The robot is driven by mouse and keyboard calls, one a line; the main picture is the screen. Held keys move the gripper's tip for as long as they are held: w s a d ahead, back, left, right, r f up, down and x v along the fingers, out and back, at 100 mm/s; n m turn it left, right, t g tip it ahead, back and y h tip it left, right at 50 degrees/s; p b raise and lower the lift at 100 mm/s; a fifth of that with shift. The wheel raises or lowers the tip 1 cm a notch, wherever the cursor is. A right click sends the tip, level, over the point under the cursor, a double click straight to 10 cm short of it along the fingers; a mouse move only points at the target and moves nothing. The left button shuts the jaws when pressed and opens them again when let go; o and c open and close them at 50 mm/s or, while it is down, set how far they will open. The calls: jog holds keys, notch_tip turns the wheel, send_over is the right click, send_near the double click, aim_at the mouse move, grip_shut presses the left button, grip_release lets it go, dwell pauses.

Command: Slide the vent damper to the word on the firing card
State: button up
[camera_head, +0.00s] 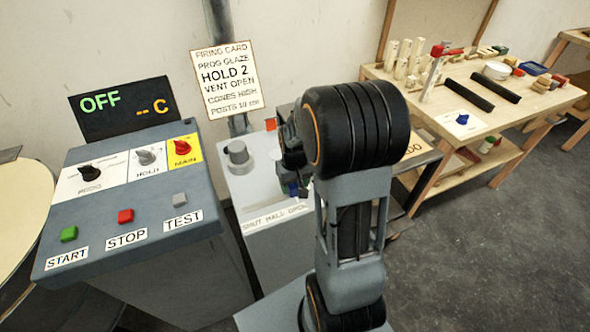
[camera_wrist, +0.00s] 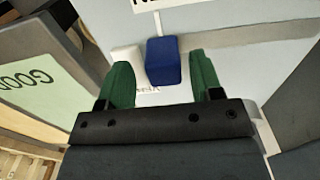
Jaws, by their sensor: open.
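The vent panel (camera_head: 262,178) carries a front label (camera_head: 277,216) reading SHUT, HALF, OPEN from left to right. A blue block (camera_head: 293,188), apparently the damper handle, shows above the label's right part; my arm partly covers this area, so its exact stop is unclear. In the wrist view the blue block (camera_wrist: 163,52) lies between and slightly beyond the green fingertips of my gripper (camera_wrist: 160,68). The jaws are open, with gaps at both sides. In the head view my arm hides most of the gripper.
A control desk (camera_head: 140,240) with knobs and START, STOP and TEST buttons stands left of the vent panel. A grey round knob (camera_head: 238,155) rises from the panel's left. A wooden workbench (camera_head: 480,100) holds several parts at right. A white piece (camera_wrist: 128,57) lies beside the blue block.

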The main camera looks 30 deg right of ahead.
aim_at(295, 184)
notch_tip(295, 184, up, 13)
jog(key=p, duration=0.1)
dwell(0.3)
dwell(0.4)
jog(key=s+a+r+n+t+p, duration=0.1)
jog(key=s+a+r+t+p, duration=0.2)
jog(key=s+a, duration=0.7)
jog(key=shift+r+n+t, duration=0.3)
jog(key=shift+r, duration=0.45)
jog(key=shift+c, duration=0.4)
